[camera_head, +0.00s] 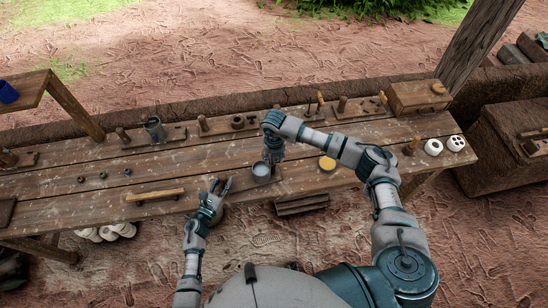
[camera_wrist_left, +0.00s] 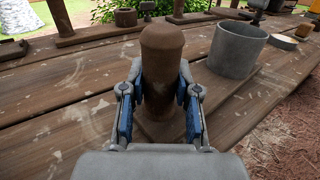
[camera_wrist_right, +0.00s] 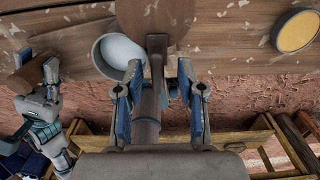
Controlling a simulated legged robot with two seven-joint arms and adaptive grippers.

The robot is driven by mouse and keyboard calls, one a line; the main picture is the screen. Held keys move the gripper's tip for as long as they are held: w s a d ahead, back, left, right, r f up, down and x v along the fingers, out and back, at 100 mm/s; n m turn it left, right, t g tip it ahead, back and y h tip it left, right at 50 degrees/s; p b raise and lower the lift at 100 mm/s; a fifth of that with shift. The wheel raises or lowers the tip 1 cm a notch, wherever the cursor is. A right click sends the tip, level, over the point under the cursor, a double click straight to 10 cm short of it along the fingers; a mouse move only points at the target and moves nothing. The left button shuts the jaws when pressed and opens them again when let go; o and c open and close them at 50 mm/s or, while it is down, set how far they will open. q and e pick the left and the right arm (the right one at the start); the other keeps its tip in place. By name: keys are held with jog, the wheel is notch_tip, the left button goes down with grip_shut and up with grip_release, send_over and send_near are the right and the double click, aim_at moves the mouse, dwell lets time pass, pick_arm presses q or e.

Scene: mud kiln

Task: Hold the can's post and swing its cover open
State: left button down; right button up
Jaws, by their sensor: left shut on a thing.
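A grey can (camera_head: 262,169) stands near the front edge of the workbench; its open mouth (camera_wrist_right: 120,52) shows a pale inside. The brown post (camera_wrist_left: 162,62) stands upright left of the can (camera_wrist_left: 236,50) in the left wrist view. My left gripper (camera_head: 222,184) is shut on the post, one finger on each side. My right gripper (camera_head: 273,156) is above and behind the can. In the right wrist view its fingers (camera_wrist_right: 160,88) are apart, with a dark bar (camera_wrist_right: 157,65) between them. The bar meets a brown round piece (camera_wrist_right: 158,14), perhaps the cover, beside the can's mouth.
A yellow-topped round piece (camera_head: 327,163) lies right of the can. A wooden handled bar (camera_head: 155,195) lies to the left. White round pieces (camera_head: 433,147) are at the right end.

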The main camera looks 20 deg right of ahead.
notch_tip(320, 180, up, 12)
dwell(0.5)
pick_arm(q)
jog(key=c, duration=0.8)
grip_release()
pick_arm(e)
notch_tip(320, 180, up, 4)
jog(key=shift+f, duration=0.1)
pick_arm(q)
jog(key=shift+o, duration=0.2)
jog(key=v, duration=1.2)
